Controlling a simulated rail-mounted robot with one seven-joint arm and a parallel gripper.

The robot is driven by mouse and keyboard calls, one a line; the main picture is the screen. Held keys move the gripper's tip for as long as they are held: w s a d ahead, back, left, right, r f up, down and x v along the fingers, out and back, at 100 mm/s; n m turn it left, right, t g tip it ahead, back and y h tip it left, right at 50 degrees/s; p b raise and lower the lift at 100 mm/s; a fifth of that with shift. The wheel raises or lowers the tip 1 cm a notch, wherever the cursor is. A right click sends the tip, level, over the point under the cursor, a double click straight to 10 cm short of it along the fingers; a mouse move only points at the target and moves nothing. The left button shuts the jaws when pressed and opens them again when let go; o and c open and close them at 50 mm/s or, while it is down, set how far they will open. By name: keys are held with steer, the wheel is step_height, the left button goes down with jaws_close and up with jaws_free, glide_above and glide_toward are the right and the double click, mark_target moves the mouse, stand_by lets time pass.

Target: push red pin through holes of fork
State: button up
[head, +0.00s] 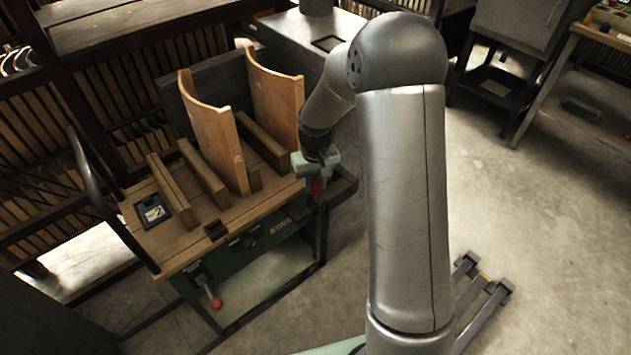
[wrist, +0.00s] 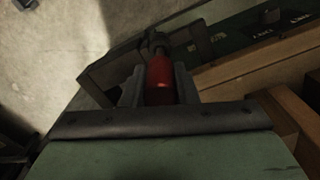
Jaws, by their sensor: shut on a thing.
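The red pin (head: 316,187) is at the right end of the green cart, just below my gripper (head: 317,177). In the wrist view the red pin (wrist: 160,77) sits between the two fingers of my gripper (wrist: 159,88), which is shut on it. Its far end meets a dark round part (wrist: 155,43). A dark metal bracket (head: 343,190) projects from the cart's right end beside the gripper, and its bars (wrist: 108,66) also show in the wrist view. It may be the fork. I cannot see its holes or whether the pin is in them.
The green cart has a wooden top (head: 233,218) with wooden bars and two curved wooden panels (head: 217,138) standing on it. A curved handle (head: 88,180) is at its left. Wooden racks stand behind. Concrete floor (head: 530,190) is open to the right.

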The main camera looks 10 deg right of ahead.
mark_target(316, 193)
steer(key=shift+f+b, duration=1.75)
steer(key=shift+f, duration=0.7)
stand_by(1.4)
steer(key=o, duration=0.7)
steer(key=o, duration=0.5)
steer(key=shift+r, duration=0.15)
step_height(316, 193, up, 17)
steer(key=shift+r+p, duration=0.1)
steer(key=shift+p, duration=0.65)
steer(key=shift+r, duration=0.1)
